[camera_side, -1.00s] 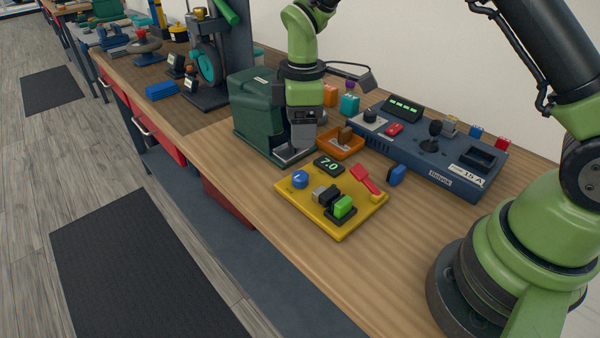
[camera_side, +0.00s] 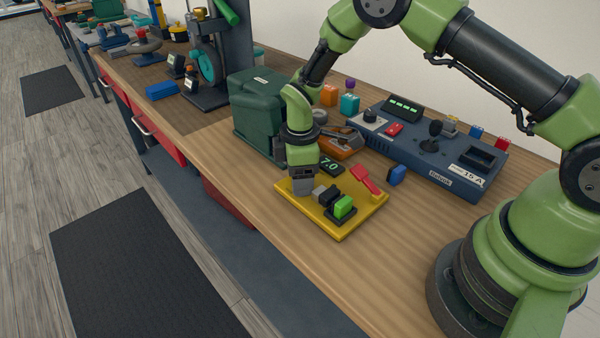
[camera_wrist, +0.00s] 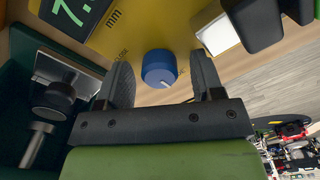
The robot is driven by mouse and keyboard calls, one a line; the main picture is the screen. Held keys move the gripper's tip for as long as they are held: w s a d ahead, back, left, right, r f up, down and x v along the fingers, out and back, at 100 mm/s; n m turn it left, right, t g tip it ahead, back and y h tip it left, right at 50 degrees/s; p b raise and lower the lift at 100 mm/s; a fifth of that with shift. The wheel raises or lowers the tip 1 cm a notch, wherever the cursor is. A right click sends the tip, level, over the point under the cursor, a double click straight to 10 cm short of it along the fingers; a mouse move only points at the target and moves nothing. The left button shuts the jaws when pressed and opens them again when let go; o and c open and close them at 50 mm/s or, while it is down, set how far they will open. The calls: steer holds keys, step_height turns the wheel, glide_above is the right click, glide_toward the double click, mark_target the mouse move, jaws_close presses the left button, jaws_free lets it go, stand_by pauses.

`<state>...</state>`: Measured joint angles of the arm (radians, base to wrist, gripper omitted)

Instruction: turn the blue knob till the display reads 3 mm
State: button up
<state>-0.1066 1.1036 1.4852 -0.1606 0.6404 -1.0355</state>
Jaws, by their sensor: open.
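The blue knob (camera_wrist: 158,68) stands on the yellow panel (camera_side: 322,223); a white pointer mark shows on its rim. In the wrist view, my gripper (camera_wrist: 165,75) is open, with one dark finger on each side of the knob and a gap to each finger. In the side view, my gripper (camera_side: 304,190) is over the panel's left corner and hides the knob. The display (camera_side: 331,165) reads 7.0; its digits are partly cut off in the wrist view (camera_wrist: 78,12), where "mm" is printed beside it.
The table front is clear.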

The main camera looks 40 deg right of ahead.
steer(key=c, duration=0.9)
steer(key=shift+m, duration=0.3)
steer(key=m, duration=0.3)
steer(key=shift+m, duration=0.3)
steer(key=m, duration=0.9)
steer(key=shift+m, duration=1.8)
